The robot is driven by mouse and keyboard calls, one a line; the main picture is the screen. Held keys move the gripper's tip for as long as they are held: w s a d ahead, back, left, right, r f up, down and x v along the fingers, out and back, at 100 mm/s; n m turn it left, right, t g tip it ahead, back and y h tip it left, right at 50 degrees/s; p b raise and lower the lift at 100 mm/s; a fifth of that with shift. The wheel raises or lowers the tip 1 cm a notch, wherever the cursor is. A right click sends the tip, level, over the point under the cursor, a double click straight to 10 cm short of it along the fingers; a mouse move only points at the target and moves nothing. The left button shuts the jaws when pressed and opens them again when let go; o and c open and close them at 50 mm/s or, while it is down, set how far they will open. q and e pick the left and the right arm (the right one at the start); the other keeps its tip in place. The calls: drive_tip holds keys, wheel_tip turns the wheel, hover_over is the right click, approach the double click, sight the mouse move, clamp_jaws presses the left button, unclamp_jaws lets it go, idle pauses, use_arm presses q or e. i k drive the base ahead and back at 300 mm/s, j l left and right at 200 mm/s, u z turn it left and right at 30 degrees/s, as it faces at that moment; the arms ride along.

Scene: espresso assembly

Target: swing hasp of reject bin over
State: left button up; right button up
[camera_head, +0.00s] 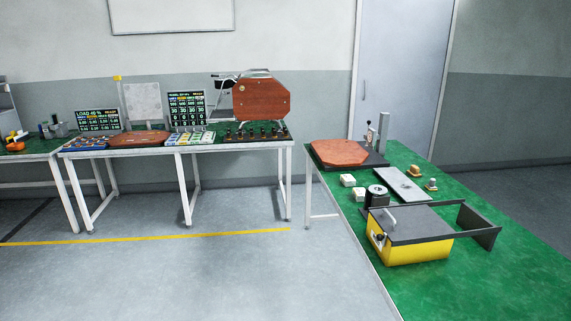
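The reject bin (420,252) is a yellow box with a dark grey lid (412,226), on the green bench at the lower right. The lid looks closed. A pale metal bar-like piece (390,217) stands at the left end of the lid; I cannot tell whether it is the hasp or a handle. Small metal and dark fittings (378,239) show on the bin's left end, too small to make out. Neither of my grippers is in view.
A dark bracket frame (482,228) extends right behind the bin. A dark cylinder (377,195), small white boxes (347,180), a grey plate (402,184) and a reddish-brown board (338,153) stand farther back. Bench space (490,285) right of the bin is clear.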

sight(379, 237)
drive_tip(key=i+z, duration=0.2)
drive_tip(key=i, duration=0.25)
drive_tip(key=i+j+z, duration=0.25)
drive_tip(key=i, duration=0.2)
drive_tip(key=i+j+z, duration=0.2)
drive_tip(key=i, duration=0.2)
drive_tip(key=i+j+z, duration=0.25)
drive_tip(key=i, duration=0.15)
